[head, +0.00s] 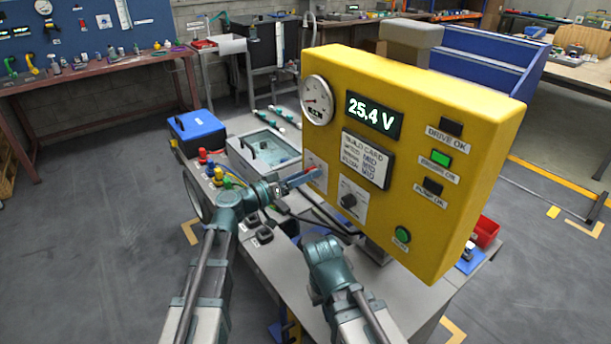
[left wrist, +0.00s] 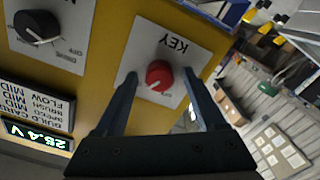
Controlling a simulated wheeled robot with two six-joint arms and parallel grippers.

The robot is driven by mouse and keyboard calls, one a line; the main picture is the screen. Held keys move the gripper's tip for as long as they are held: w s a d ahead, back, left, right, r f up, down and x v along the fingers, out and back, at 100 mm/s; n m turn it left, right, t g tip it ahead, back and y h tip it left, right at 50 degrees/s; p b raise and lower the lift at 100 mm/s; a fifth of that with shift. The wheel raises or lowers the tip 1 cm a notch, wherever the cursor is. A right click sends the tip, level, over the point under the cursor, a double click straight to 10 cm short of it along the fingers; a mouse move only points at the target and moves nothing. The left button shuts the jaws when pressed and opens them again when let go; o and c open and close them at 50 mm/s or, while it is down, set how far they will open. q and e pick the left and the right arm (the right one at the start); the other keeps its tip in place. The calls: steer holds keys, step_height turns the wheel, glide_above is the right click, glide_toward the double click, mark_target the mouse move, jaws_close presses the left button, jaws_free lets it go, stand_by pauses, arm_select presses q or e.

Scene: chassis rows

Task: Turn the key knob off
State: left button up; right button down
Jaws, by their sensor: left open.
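The red key knob (left wrist: 159,75) sits on a white plate marked KEY (left wrist: 178,62) on the yellow panel (head: 440,110).
A black drive knob (head: 348,201) is beside the key plate. The display (head: 373,115) reads 25.4 V. One green lamp (head: 441,159) is lit between two dark ones. A green button (head: 402,235) is lower down. Cables and a lidded case (head: 265,147) lie left of the panel.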

arm_select(q)
jaws_close()
stand_by(0.3)
steer(key=n, duration=1.1)
steer(key=shift+n, duration=0.4)
stand_by(0.5)
jaws_free()
